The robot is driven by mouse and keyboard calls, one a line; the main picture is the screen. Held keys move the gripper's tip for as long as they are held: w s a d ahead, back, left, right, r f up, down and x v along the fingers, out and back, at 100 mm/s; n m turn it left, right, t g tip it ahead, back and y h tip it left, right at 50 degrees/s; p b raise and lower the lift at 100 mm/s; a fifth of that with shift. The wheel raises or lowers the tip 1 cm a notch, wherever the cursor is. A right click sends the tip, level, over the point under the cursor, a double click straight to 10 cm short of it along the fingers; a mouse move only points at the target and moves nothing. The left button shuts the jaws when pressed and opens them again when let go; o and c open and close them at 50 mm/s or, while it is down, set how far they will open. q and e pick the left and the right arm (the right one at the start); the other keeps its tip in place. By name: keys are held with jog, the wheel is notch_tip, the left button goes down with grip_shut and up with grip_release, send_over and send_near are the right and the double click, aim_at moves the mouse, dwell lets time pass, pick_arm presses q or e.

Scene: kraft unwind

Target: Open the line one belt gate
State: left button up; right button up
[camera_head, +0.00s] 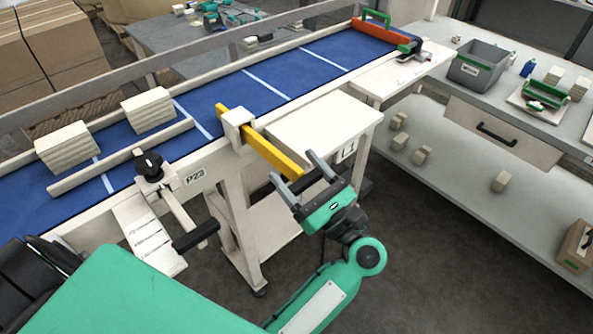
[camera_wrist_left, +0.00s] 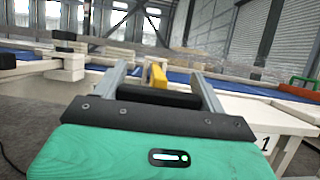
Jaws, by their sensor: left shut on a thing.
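The belt gate is a yellow bar (camera_head: 272,152) held in a white post bracket (camera_head: 237,125) at the near edge of the blue belt. Its short far end reaches just over the belt, and its long end points out toward me. My left gripper (camera_head: 302,183) is shut on the black handle (camera_head: 316,184) at the bar's outer end. In the left wrist view the black handle (camera_wrist_left: 160,98) lies between the two fingers, with the yellow bar (camera_wrist_left: 156,76) beyond it. My right gripper is not in view.
The blue belt (camera_head: 270,75) carries two stacks of pale sheets (camera_head: 148,108). A second black-handled lever (camera_head: 196,236) stands out at the P23 plate. An orange bar (camera_head: 380,36) crosses the belt's far end. A bench with a grey bin (camera_head: 478,68) is at right; dark floor lies between.

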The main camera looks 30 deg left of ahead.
pick_arm(q)
jog(key=o, duration=1.4)
